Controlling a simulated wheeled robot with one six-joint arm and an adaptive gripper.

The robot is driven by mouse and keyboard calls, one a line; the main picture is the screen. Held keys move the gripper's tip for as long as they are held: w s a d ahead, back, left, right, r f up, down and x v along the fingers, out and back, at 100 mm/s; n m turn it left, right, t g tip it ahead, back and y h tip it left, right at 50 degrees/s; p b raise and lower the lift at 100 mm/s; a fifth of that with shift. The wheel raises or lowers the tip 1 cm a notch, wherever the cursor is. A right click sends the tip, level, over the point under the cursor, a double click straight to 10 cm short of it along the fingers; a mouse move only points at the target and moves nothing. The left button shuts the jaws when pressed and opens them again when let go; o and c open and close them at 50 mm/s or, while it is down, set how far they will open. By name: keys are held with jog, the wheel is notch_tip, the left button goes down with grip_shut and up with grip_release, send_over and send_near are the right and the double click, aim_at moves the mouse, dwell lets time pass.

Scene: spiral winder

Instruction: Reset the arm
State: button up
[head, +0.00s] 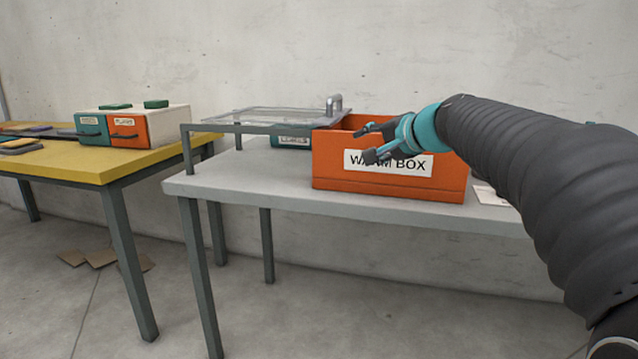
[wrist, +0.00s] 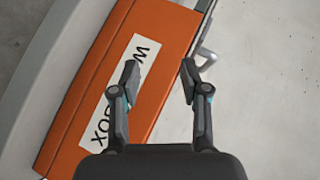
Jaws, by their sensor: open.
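My gripper (head: 368,143) is at the end of my extended arm, in front of the orange box labelled "WARM BOX" (head: 335,172) in the head view. Its fingers partly cover the label. In the wrist view my gripper (wrist: 157,72) has its two fingers spread apart with nothing between them. The orange box (wrist: 165,38) lies beyond the fingers there, with its label (wrist: 112,100) partly hidden by the left finger. I cannot tell how far the fingers are from the box.
The box stands on a grey table (head: 240,180). A clear raised tray (head: 265,116) on a frame is left of it. A greenish container (head: 290,142) shows behind. A yellow table (head: 60,162) at the left holds a cabinet with green and orange drawers (head: 128,131). Cardboard pieces (head: 100,257) lie on the floor.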

jog(key=s+d+f+n+g+h+p, duration=0.25)
jog(key=s+f+n+g, duration=0.2)
jog(key=s+f, duration=0.95)
jog(key=s+d+f+n+g+h+p, duration=0.1)
jog(key=s+f+n+h+p, duration=0.1)
jog(key=s, duration=0.8)
jog(key=s+d+f+n+g+h+p, duration=0.1)
jog(key=s+f, duration=0.3)
jog(key=s, duration=0.7)
jog(key=shift+s+d+f+n+h+p, duration=0.2)
jog(key=shift+s+d+n+h+p, duration=0.1)
jog(key=shift+d+n+h+p, duration=0.3)
jog(key=shift+a, duration=0.15)
